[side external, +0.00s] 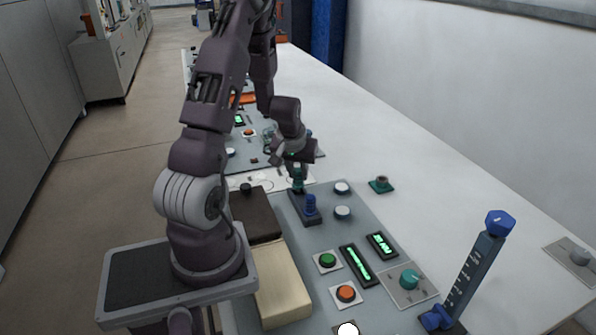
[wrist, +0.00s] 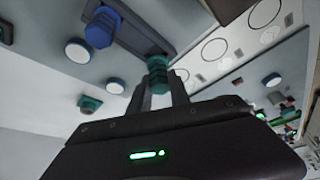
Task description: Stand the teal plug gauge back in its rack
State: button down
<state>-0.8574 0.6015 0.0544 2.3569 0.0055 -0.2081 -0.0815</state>
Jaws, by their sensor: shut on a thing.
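The teal plug gauge (side external: 298,184) is upright between the fingers of my gripper (side external: 298,170), which is shut on it. In the wrist view the teal gauge (wrist: 158,74) shows between the two fingertips (wrist: 159,84). The dark grey rack (side external: 301,209) lies on the panel directly below, and it also shows in the wrist view (wrist: 140,30). The gauge's lower end is at the rack's far end; I cannot tell whether it is inside the hole or just above it. A blue plug gauge (side external: 310,204) stands in the near end of the rack and shows in the wrist view (wrist: 102,28).
White round buttons (side external: 342,188) lie right of the rack. A teal-based knob (side external: 381,184) sits farther right. A dark brown block (side external: 252,215) is at the left. Green (side external: 327,260) and orange (side external: 346,292) buttons and a tall blue gauge stand (side external: 474,268) are nearer.

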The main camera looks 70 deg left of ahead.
aim_at(298, 170)
jog(key=shift+f, duration=1.15)
dwell(0.4)
dwell(0.5)
jog(key=c, duration=0.7)
grip_release()
jog(key=shift+r, duration=3.5)
